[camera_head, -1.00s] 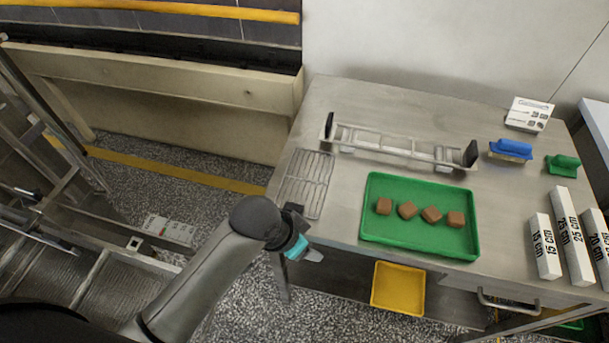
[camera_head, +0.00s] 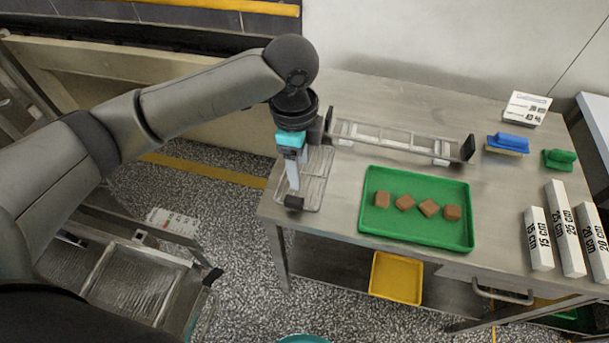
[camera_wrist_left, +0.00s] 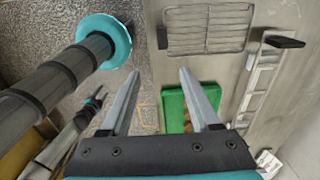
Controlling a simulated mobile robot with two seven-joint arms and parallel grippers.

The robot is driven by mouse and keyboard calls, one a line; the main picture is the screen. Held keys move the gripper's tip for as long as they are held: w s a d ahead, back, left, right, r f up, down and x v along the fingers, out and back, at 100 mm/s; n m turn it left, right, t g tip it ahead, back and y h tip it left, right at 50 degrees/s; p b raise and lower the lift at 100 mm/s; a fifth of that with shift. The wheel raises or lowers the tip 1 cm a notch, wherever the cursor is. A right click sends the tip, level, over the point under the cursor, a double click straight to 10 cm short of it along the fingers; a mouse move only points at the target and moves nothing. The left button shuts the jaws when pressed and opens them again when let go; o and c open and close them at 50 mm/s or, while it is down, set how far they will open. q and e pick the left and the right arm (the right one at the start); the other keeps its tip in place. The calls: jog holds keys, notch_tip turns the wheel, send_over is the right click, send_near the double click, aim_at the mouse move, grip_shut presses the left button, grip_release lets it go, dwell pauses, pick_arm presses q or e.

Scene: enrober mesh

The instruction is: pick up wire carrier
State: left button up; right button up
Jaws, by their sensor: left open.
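The wire carrier, a flat wire grid (camera_head: 316,185), lies at the left end of the steel table, partly hidden behind my left gripper in the head view. In the left wrist view the grid (camera_wrist_left: 207,28) shows past the fingertips, toward the top. My left gripper (camera_head: 293,198) points down over the grid's left side. Its fingers (camera_wrist_left: 160,72) are apart with nothing between them. It looks to be above the grid, not touching it. What seems to be my right gripper (camera_wrist_left: 96,98) shows small at the left of the wrist view; its jaws are unclear.
A metal frame with black end plates (camera_head: 395,140) stands behind the green tray (camera_head: 420,238), which holds several brown blocks (camera_head: 405,202). Blue (camera_head: 508,142) and green (camera_head: 559,159) handled tools and labelled white bars (camera_head: 539,240) lie at right. A yellow tray (camera_head: 396,278) is below.

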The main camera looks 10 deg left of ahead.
pick_arm(q)
jog(key=b, duration=0.1)
send_over(294, 199)
jog(key=f, duration=0.9)
jog(key=shift+s+d+f, duration=0.1)
jog(key=shift+d, duration=0.1)
jog(key=shift+a+f+b, duration=0.2)
jog(key=shift+f+b, duration=0.1)
jog(key=shift+f, duration=2.4)
jog(key=shift+c, duration=0.2)
grip_shut()
